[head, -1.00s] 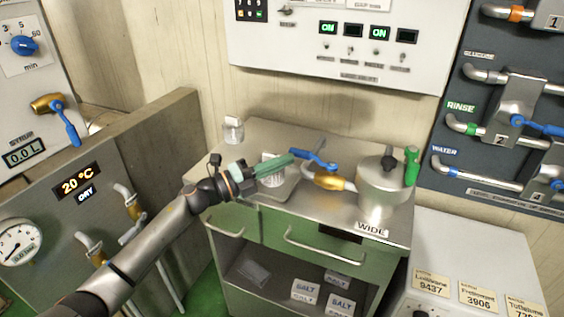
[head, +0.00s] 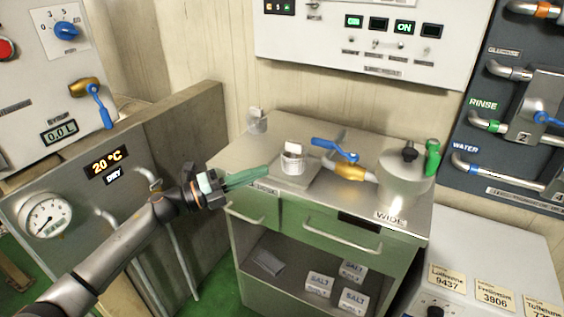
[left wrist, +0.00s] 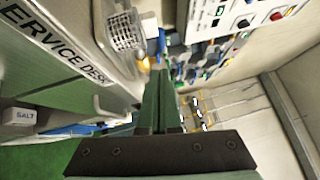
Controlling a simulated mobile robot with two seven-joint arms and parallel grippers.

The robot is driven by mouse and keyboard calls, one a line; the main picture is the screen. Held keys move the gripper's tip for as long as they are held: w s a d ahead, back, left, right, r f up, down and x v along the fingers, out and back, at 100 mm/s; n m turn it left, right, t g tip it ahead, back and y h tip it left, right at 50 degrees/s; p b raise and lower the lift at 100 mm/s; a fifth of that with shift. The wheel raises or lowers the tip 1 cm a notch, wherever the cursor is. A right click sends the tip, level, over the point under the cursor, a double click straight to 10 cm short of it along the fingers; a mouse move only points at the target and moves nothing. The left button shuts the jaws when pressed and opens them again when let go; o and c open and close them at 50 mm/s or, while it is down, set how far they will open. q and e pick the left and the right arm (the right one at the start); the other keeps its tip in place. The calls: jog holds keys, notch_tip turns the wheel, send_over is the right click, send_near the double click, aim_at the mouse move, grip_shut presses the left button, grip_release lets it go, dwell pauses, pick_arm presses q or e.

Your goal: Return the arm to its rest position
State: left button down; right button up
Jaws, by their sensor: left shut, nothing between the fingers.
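My left arm comes in from the left in the head view. Its gripper (head: 245,178), with green fingers, is shut and empty. It is in front of the left front edge of the steel-topped service desk (head: 240,150), apart from the cup and valve on top. In the left wrist view the shut fingers (left wrist: 158,100) point up the picture, with the desk front at the left. My right gripper is not in view.
Salt boxes (head: 320,284) lie on the shelf below. A grey panel with a gauge (head: 45,216) stands at the left.

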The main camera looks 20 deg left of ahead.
pick_arm(q)
jog(key=shift+s, duration=0.15)
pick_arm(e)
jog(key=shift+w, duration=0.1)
